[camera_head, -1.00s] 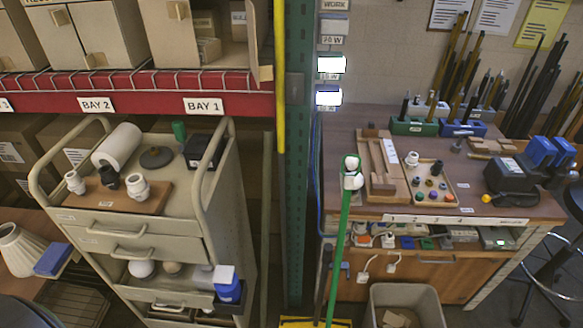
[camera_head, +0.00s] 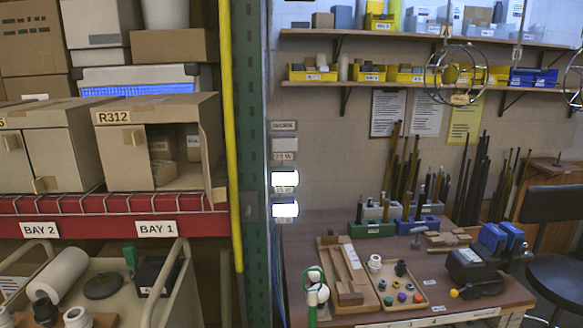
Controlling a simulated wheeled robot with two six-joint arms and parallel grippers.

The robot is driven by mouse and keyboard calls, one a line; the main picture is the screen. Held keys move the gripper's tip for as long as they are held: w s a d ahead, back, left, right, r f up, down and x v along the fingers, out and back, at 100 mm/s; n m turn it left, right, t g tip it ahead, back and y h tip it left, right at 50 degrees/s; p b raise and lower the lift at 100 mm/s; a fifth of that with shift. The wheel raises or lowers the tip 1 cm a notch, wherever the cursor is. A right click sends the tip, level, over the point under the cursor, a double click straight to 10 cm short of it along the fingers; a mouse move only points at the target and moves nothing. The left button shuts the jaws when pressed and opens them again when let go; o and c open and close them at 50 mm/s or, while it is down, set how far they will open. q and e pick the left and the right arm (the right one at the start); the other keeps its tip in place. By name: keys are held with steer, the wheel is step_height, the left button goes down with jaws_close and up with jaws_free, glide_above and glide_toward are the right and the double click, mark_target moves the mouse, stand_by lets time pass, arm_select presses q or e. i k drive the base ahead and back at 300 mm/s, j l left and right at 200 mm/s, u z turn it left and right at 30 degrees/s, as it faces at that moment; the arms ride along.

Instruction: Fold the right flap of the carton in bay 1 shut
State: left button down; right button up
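The carton (camera_head: 160,110) labelled R312 stands on the red-edged shelf above the BAY 1 sign (camera_head: 157,229). Its left flap (camera_head: 124,160) covers the left part of the front and carries a small block-like handle. Its right flap (camera_head: 211,150) stands open, pointing out toward me, and shows nearly edge-on with a small block (camera_head: 219,194) at its lower end. Smaller boxes (camera_head: 161,174) show inside through the open right half. Neither of my grippers is in view.
A wire rail (camera_head: 100,203) runs along the shelf front. A yellow pole (camera_head: 230,130) and green upright (camera_head: 250,100) stand just right of the carton. Another carton (camera_head: 45,150) stands to its left. A loaded cart (camera_head: 105,310) is below; a workbench (camera_head: 400,225) is at right.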

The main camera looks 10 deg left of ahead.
mark_target(216, 195)
steer(key=i+l, duration=0.1)
steer(key=l, duration=0.3)
steer(key=i+l, duration=0.15)
steer(key=l, duration=0.2)
steer(key=i+l, duration=0.1)
steer(key=l, duration=0.3)
steer(key=l+u, duration=0.15)
steer(key=u, duration=1.25)
steer(key=i+l, duration=0.05)
